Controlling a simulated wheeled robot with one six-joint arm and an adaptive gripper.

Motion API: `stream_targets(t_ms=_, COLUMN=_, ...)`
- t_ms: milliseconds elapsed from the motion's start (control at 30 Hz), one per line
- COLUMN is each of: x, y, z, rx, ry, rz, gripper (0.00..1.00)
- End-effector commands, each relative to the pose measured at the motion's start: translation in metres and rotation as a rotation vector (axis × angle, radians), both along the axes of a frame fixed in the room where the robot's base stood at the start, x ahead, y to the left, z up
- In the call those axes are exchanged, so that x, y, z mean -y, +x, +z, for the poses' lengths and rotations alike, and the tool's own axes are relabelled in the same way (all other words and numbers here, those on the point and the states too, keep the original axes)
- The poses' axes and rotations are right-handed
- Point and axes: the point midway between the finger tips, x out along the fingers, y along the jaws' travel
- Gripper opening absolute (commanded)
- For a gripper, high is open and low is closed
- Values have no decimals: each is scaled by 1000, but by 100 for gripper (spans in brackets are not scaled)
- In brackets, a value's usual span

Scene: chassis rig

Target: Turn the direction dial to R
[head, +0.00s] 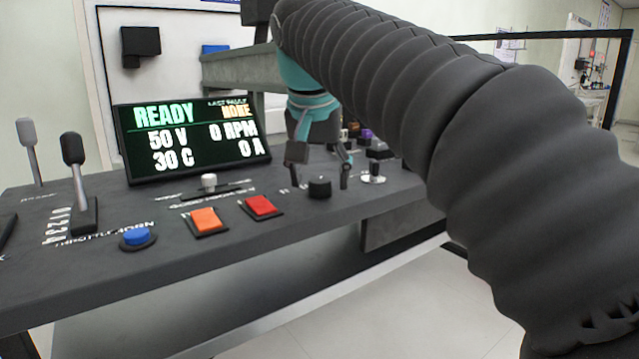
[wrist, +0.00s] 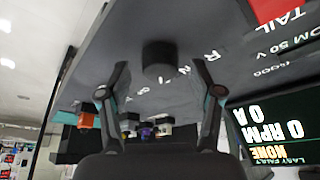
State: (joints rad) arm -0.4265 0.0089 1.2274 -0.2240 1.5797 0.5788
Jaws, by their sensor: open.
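The direction dial is a short black round knob (head: 320,188) on the grey console, right of the red button. It also shows in the wrist view (wrist: 160,57), upper middle. Small white letters lie around it; one that looks like R is to its right in the wrist view. I cannot make out a pointer on the knob. My gripper (head: 322,170) hangs over the console just above and behind the dial in the head view. In the wrist view my gripper (wrist: 160,68) is open, one finger on each side of the knob, with visible gaps.
The red button (head: 261,206), orange button (head: 208,220) and blue horn button (head: 137,237) stand left of the dial. A display (head: 190,138) reads READY. A throttle lever (head: 75,165) is further left. A small silver-based switch (head: 373,172) stands close right of the dial.

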Motion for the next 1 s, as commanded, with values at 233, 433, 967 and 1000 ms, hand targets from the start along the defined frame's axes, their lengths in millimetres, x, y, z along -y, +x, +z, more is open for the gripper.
stream_targets(t_ms=233, x=0, y=2, z=-5, rx=1, ry=1, rz=0, gripper=65)
stream_targets(t_ms=433, x=0, y=2, z=-5, rx=0, ry=1, rz=0, gripper=50)
stream_targets(t_ms=967, x=1, y=2, z=-4, rx=-2, ry=1, rz=41, gripper=5)
stream_targets(t_ms=1000, x=1, y=2, z=-4, rx=-2, ry=0, rz=58, gripper=5)
